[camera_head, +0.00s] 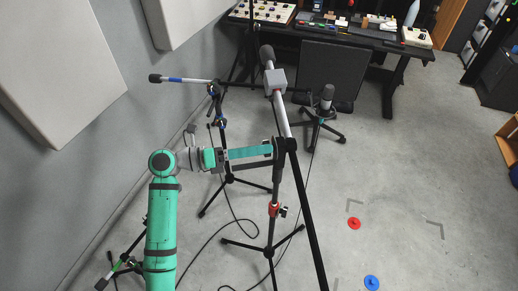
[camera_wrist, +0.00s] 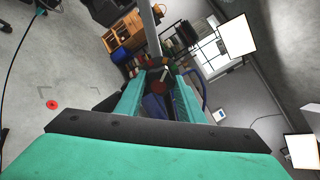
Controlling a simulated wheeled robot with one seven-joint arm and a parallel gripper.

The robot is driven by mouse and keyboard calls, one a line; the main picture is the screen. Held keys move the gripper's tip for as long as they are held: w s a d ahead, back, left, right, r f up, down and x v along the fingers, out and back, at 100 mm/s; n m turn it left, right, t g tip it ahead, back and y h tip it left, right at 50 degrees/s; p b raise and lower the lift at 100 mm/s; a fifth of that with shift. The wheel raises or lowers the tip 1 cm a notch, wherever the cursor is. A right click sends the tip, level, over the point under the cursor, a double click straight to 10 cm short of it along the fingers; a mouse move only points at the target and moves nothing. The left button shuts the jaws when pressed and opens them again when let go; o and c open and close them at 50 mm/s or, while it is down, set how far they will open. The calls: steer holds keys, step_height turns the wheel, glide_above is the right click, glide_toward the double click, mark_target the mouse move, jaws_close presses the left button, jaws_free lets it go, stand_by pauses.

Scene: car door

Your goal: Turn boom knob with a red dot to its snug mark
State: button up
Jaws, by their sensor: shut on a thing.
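My gripper (camera_head: 274,150) is at the clutch joint of the middle mic stand, where the long boom (camera_head: 282,120) crosses the upright (camera_head: 273,228). The upright carries a red collar. In the wrist view my gripper's two fingers (camera_wrist: 158,92) are on either side of the dark boom knob (camera_wrist: 159,76) and closed on it. A reddish patch shows between the fingers; I cannot tell if it is the red dot. The snug mark cannot be made out. The knob is hidden behind the fingers in the head view.
A blue-banded mic stand (camera_head: 217,105) stands behind at the left, and a green-marked stand (camera_head: 122,266) at the lower left. Cables lie on the floor. Open floor with a red disc (camera_head: 354,223) and blue disc (camera_head: 371,282) is at right.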

steer(key=shift+n, duration=0.6)
steer(key=o, duration=1.1)
steer(key=v, duration=1)
steer(key=shift+s+a, duration=0.1)
steer(key=shift+a, duration=0.25)
